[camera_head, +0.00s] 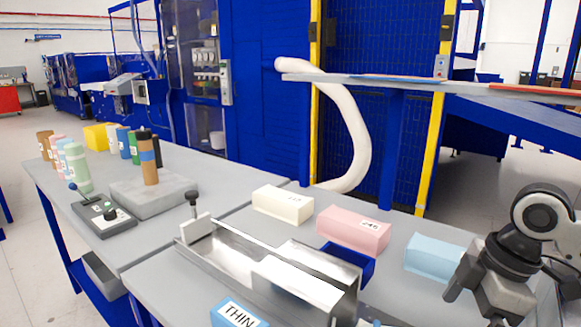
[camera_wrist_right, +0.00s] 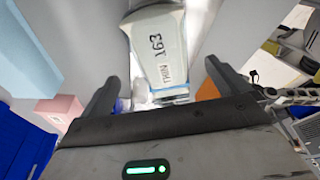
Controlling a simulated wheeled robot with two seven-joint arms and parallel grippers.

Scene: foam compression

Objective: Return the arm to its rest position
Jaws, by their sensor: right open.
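My right gripper (camera_head: 474,294) is at the right of the head view, beside the light blue block (camera_head: 433,257) on the grey table. In the right wrist view its two dark fingers (camera_wrist_right: 160,84) are spread wide apart. A pale grey-green object (camera_wrist_right: 158,55) marked "163" and "THIN" shows beyond and between the fingers there, with no finger closed on it. Whether it touches anything of mine cannot be told. My left arm and left gripper are not in view.
A cream block (camera_head: 283,204), a pink block (camera_head: 353,231) and a metal trough fixture (camera_head: 270,262) stand left of my right gripper. A blue block labelled "THIN" (camera_head: 237,313) is at the front. Several bottles and a grey slab (camera_head: 153,193) occupy the left table.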

